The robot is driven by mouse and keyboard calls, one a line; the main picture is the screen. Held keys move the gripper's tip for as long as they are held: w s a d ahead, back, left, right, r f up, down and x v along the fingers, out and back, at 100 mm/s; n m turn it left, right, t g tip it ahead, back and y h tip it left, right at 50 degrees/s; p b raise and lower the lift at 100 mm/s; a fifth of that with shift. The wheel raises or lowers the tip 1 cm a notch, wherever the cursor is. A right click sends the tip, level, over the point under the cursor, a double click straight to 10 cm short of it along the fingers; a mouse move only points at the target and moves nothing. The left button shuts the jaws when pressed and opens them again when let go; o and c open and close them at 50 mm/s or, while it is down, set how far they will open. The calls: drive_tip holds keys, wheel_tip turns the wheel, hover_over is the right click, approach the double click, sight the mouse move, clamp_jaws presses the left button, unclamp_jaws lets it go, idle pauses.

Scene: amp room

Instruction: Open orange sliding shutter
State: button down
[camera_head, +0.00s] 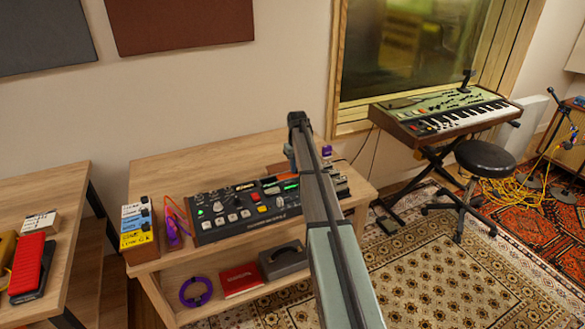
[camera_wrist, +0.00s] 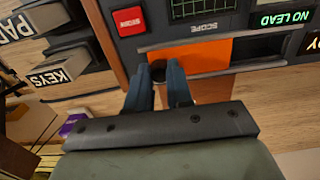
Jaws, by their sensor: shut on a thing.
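The orange sliding shutter (camera_wrist: 205,55) is set in the front of a dark console panel in the wrist view, beside a dark recess (camera_wrist: 258,52) on its right. A small dark knob (camera_wrist: 158,71) stands at the shutter's left end. My gripper (camera_wrist: 160,78) has its two blue-grey fingers shut on the knob. In the head view my arm hides most of my gripper, and I cannot make out the shutter there. The console (camera_head: 245,207) sits on a wooden desk (camera_head: 175,175).
A red button (camera_wrist: 129,21) and a scope screen (camera_wrist: 200,8) adjoin the shutter. Stacked coloured boxes (camera_head: 138,225) and a purple object (camera_head: 174,228) stand left of the console. The desk behind the console is mostly clear. A keyboard (camera_head: 450,110) and stool (camera_head: 485,160) are at right.

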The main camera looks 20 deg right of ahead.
drive_tip(key=c, duration=1)
unclamp_jaws()
wheel_tip(320, 180, up, 14)
drive_tip(key=shift+f, duration=0.1)
